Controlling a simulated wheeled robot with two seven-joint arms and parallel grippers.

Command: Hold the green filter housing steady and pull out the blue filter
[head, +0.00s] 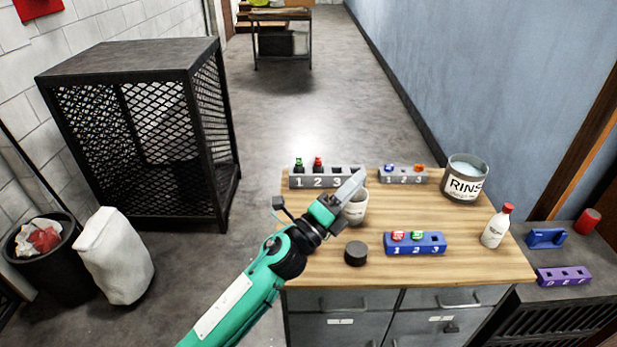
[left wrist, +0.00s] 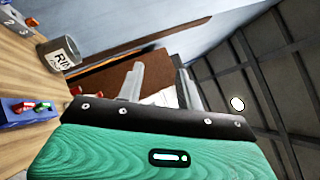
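My left gripper (head: 350,187) is in the air over the left part of the wooden table, in front of a white cup. In the left wrist view its two fingers (left wrist: 162,92) stand apart with nothing between them. A small blue piece (head: 389,168) sits in slot 1 of a grey numbered block (head: 404,177) at the back. Small green pieces show in slot 1 of the left grey block (head: 298,164) and in the blue block (head: 417,235). I cannot tell which of these is the filter housing or filter. My right gripper is not in view.
On the table (head: 465,268) stand a RINS-labelled bucket (head: 464,183), a white cup (head: 357,209), a black puck (head: 355,253) and a red-capped bottle (head: 496,228). A purple block (head: 564,277) lies on the right-hand shelf. The table's front right is clear. A mesh cabinet (head: 150,130) stands left.

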